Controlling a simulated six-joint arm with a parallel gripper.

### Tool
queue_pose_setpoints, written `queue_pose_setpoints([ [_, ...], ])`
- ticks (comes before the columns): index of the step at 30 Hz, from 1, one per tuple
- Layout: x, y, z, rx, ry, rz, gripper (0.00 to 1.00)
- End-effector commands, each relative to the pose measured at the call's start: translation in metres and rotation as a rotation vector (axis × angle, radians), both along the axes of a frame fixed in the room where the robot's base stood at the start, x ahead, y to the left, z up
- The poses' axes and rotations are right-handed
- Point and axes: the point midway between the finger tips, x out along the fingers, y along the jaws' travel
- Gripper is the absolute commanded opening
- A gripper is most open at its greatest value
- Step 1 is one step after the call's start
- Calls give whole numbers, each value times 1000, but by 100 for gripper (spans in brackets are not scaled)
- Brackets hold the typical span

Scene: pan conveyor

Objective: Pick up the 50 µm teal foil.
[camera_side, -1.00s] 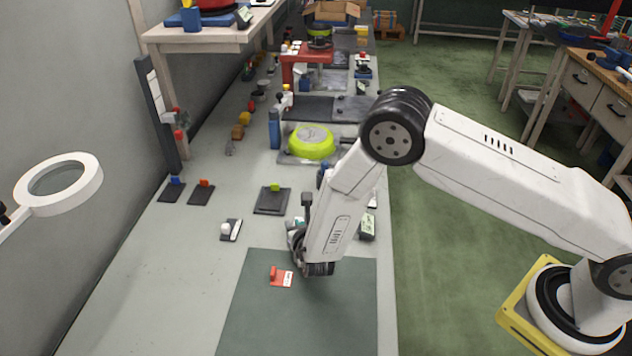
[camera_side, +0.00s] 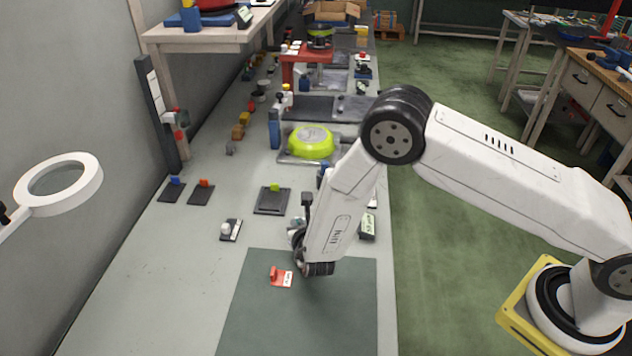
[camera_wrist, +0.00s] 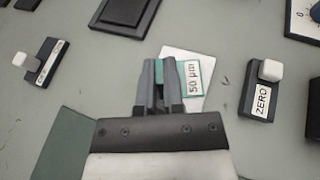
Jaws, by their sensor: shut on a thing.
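The teal foil (camera_wrist: 206,70) shows in the wrist view with a white label reading "50 µm". A whitish sheet or plate (camera_wrist: 182,54) lies behind it. My gripper (camera_wrist: 166,66) is shut on the teal foil, with a teal part between its two grey fingers. I cannot tell whether the foil touches the surface below. In the side view my gripper (camera_side: 299,240) is low over the bench at the far edge of the dark green mat, and the arm hides most of the foil there.
A red foil (camera_side: 281,277) with a white label lies on the dark green mat (camera_side: 300,325) close to my gripper. A block labelled ZERO (camera_wrist: 260,98) stands right of the foil, and another small labelled block (camera_wrist: 44,64) stands left. A dark pad (camera_side: 272,201) lies farther back.

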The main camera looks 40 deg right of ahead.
Motion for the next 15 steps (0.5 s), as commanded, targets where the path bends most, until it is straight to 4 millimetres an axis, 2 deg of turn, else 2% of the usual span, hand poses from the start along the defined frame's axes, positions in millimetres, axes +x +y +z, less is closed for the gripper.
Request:
queue_pose_setpoints([
  [8,0,0,14,1,0,0,0],
  [13,0,0,33,1,-3,-1,0],
  [15,-7,-1,40,0,0,1,0],
])
